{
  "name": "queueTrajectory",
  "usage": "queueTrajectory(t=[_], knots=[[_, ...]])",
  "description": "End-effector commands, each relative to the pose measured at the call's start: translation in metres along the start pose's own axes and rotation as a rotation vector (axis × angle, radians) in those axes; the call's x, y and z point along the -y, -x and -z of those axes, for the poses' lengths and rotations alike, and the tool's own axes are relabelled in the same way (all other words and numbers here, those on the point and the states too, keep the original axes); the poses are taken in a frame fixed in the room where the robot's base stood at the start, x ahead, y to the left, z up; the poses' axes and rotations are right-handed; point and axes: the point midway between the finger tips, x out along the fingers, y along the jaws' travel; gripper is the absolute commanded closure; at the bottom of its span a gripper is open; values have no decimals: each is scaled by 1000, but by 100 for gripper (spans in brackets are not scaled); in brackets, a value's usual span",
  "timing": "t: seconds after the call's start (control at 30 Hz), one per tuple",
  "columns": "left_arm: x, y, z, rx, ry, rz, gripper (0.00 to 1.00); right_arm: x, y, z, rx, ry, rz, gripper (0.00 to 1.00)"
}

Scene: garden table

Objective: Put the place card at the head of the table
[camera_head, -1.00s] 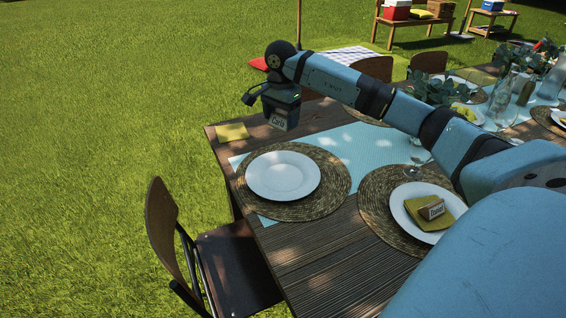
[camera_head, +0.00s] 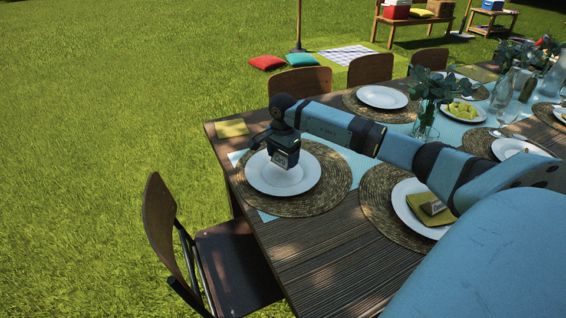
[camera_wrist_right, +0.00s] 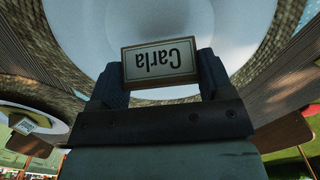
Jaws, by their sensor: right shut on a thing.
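The place card (camera_wrist_right: 160,61), a small wood-edged block lettered "Carla", is held between the fingers of my right gripper (camera_wrist_right: 158,85) in the right wrist view. In the head view my right gripper (camera_head: 283,160) is over the white plate (camera_head: 270,183) at the table's near-left end. The card shows there only as a small pale patch under the gripper. The plate lies on a round woven placemat (camera_head: 325,207). In the wrist view the plate (camera_wrist_right: 90,25) fills the area behind the card. Whether the card touches the plate I cannot tell. My left gripper is not in view.
A folded yellow napkin (camera_head: 232,128) lies at the table's left corner. A second place card (camera_head: 433,208) sits on a napkin on the neighbouring plate. A chair (camera_head: 215,250) stands at this end. A vase of greenery (camera_head: 430,100) and glasses stand farther along the blue runner.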

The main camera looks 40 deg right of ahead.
Motion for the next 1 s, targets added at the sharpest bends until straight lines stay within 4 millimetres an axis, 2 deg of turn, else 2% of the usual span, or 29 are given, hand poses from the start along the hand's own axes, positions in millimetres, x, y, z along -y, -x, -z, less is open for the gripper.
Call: queueTrajectory(t=[0.2,0.57,0.6,0.7,1.0], knots=[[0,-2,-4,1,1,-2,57,-1,-34,-1,2,0,-3,49],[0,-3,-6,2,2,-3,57,0,-39,0,0,0,-2,49],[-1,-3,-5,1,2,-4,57,0,-40,0,0,0,-2,24],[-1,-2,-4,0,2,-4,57,0,-39,0,0,0,-2,1],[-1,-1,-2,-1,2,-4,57,0,-36,0,0,0,-1,1]])
